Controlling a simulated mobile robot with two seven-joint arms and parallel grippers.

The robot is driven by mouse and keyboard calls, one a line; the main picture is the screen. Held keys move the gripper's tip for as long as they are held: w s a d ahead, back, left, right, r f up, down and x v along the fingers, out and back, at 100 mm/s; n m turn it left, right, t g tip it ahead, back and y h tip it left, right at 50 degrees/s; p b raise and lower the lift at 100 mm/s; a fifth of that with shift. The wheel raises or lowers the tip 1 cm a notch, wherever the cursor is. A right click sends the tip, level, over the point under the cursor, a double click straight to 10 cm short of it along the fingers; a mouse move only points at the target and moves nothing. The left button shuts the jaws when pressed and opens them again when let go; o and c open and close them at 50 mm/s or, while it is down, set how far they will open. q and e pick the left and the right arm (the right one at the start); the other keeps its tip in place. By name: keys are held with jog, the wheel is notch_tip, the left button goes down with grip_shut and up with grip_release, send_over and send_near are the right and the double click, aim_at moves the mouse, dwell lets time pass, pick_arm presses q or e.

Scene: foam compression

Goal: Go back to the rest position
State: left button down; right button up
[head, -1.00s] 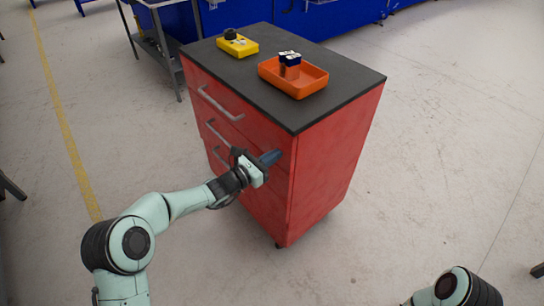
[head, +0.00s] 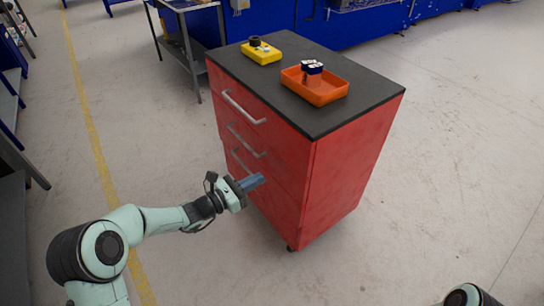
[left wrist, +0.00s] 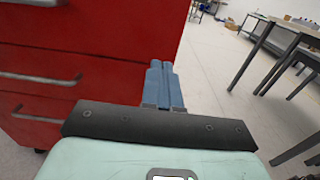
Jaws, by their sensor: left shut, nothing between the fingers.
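My left gripper (head: 252,183) is in front of the red drawer cabinet (head: 345,170), low and near its drawer side. Its blue fingers are together with nothing between them. In the left wrist view the fingers (left wrist: 164,88) point ahead beside the cabinet's edge (left wrist: 130,30). Only a piece of my right arm (head: 470,296) shows at the bottom right of the head view; its gripper is out of view.
On the dark cabinet top stand an orange tray (head: 325,97) with small dark-and-white items (head: 312,68) in it and a yellow box (head: 261,55) with a black knob. Metal tables (left wrist: 270,40) stand beyond. The floor right of the cabinet is clear.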

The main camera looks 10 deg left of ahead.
pick_arm(q)
jog(key=s+d+f+m+g+y+p, duration=0.1)
jog(key=s+d+f+m+g+p, duration=0.1)
jog(key=s+f+m+g, duration=0.3)
jog(key=s+d+f+g+y+p, duration=0.1)
jog(key=s+d+f+g+p, duration=0.15)
jog(key=s+f, duration=0.45)
jog(key=s+d+f+m+g+y+p, duration=0.1)
jog(key=s+f+m+g+p, duration=0.15)
jog(key=s+f+g, duration=0.35)
jog(key=s+f+m+g+y+p, duration=0.1)
jog(key=s+f+m+y+p, duration=0.1)
jog(key=s+m+y+p, duration=0.3)
jog(key=shift+s+a+m+p, duration=0.35)
jog(key=shift+s+m+p, duration=1.8)
jog(key=shift+s+m, duration=4.55)
pick_arm(e)
jog(key=s+a+r+g, duration=0.1)
jog(key=s+r+g, duration=0.1)
jog(key=r, duration=1.4)
jog(key=shift+s+a+y, duration=0.3)
jog(key=shift+s+a, duration=0.1)
jog(key=shift+s, duration=0.3)
pick_arm(q)
jog(key=shift+s+n, duration=1)
jog(key=shift+n, duration=0.05)
